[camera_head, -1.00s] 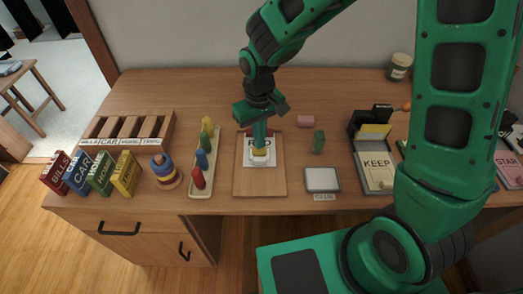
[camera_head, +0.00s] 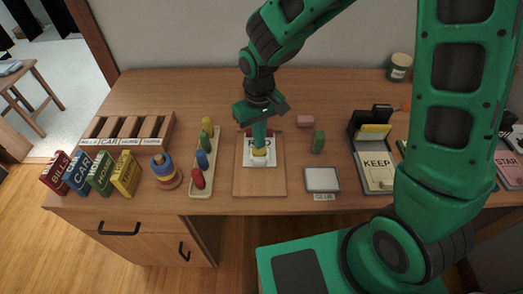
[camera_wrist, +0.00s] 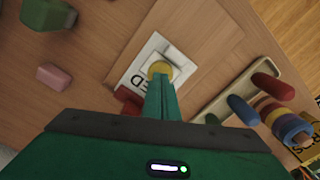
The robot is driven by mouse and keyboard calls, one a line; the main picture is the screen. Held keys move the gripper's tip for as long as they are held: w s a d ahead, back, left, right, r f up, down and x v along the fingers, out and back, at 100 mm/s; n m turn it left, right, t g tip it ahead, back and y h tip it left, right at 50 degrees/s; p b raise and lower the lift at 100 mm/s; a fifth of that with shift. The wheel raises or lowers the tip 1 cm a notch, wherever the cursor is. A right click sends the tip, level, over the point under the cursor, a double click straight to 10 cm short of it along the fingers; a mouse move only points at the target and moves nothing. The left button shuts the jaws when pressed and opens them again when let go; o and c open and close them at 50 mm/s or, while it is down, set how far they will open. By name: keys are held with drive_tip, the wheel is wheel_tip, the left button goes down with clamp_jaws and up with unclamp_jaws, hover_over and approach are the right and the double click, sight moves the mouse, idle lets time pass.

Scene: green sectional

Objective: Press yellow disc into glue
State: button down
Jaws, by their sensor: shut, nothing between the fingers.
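The yellow disc (camera_head: 260,151) is at the lower middle of a white card (camera_head: 271,161) lettered in dark type, partly covered by my fingers. It also shows in the wrist view (camera_wrist: 160,68), at the fingertips, over a small pale patch (camera_wrist: 176,60) on the card. Whether the disc touches the patch is hard to tell. My gripper (camera_head: 260,145) points down with its fingers shut, the tips at or just above the disc. In the wrist view my gripper (camera_wrist: 160,80) hides part of the card. A pale pad (camera_head: 322,179) with a label reading GLUE lies to the right.
The card lies on a wooden board (camera_head: 260,185). A peg tray (camera_head: 202,188) with coloured pegs stands close left, beside a stacked ring toy (camera_head: 165,170). A pink block (camera_head: 305,121) and a green piece (camera_head: 318,141) stand right. The KEEP box (camera_head: 375,180) is further right.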

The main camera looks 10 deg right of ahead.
drive_tip(key=shift+f, duration=0.6)
idle(0.6)
idle(0.6)
wheel_tip(320, 180, up, 7)
idle(1.0)
drive_tip(key=s+d+r+m+h, duration=0.1)
drive_tip(key=s+d+r+m, duration=0.15)
drive_tip(key=d, duration=0.65)
drive_tip(key=s+d+r+m, duration=0.2)
drive_tip(key=s+d+r, duration=0.15)
drive_tip(key=d, duration=0.65)
drive_tip(key=s+d+r+m, duration=0.1)
drive_tip(key=s+d+m, duration=0.1)
drive_tip(key=s+d, duration=0.3)
drive_tip(key=s+d+r+m+y, duration=0.1)
drive_tip(key=s+d+r+m, duration=0.1)
drive_tip(key=s+d, duration=0.4)
drive_tip(key=s+m, duration=0.1)
drive_tip(key=s, duration=0.4)
drive_tip(key=shift+d+m, duration=0.3)
drive_tip(key=shift+m, duration=0.05)
